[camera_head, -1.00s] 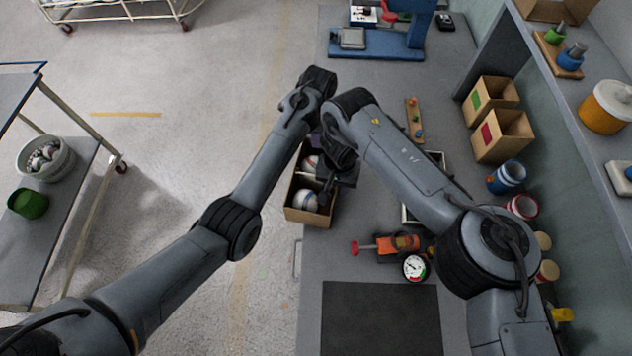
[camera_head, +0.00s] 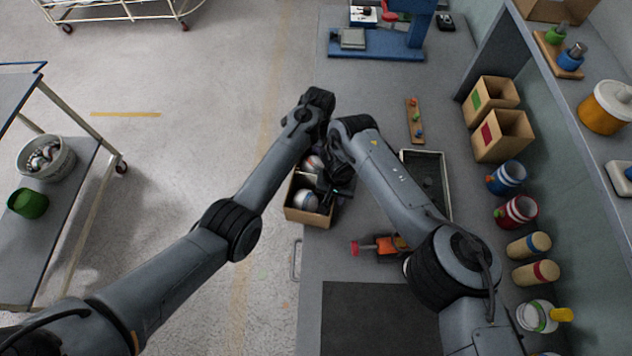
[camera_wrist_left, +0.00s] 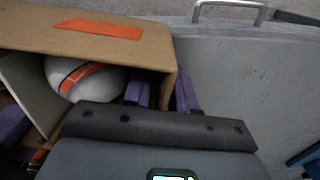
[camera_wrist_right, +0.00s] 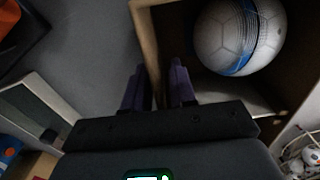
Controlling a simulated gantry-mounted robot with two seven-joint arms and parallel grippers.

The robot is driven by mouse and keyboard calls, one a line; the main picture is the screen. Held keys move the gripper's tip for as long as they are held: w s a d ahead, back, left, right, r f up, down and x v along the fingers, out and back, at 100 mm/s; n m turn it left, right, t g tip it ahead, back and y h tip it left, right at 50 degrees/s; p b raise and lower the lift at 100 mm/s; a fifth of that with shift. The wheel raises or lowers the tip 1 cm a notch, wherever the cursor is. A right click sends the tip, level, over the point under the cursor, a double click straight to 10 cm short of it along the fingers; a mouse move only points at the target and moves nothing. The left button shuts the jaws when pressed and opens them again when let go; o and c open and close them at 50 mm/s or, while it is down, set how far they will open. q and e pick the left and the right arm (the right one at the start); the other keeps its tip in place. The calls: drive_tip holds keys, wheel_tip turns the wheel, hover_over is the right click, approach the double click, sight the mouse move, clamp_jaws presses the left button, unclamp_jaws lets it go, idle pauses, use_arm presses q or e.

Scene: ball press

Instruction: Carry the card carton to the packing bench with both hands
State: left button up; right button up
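The brown card carton (camera_head: 318,219) stands open-topped at the bench's left edge, with balls in it. One ball (camera_wrist_left: 88,78) has an orange stripe; another ball (camera_wrist_right: 240,38) has a blue one. In the left wrist view my left gripper (camera_wrist_left: 162,92) has its purple fingers either side of the carton's end wall, beside an orange label. In the right wrist view my right gripper (camera_wrist_right: 158,85) likewise straddles a carton wall, near the blue-striped ball. Both look open, with gaps between the fingers; contact with the card is unclear. The arms hide part of the carton in the head view.
A grey tray (camera_head: 447,182), an orange tool (camera_head: 385,245) and a dark mat (camera_head: 375,318) lie on the bench. A blue press (camera_head: 375,42) stands at the far end. Cups and boxes line the right side. Left of the bench is open floor with a trolley.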

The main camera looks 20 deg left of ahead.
use_arm(q)
clamp_jaws()
use_arm(e)
clamp_jaws()
use_arm(q)
drive_tip(key=shift+r, duration=0.15)
use_arm(e)
drive_tip(key=shift+r, duration=0.2)
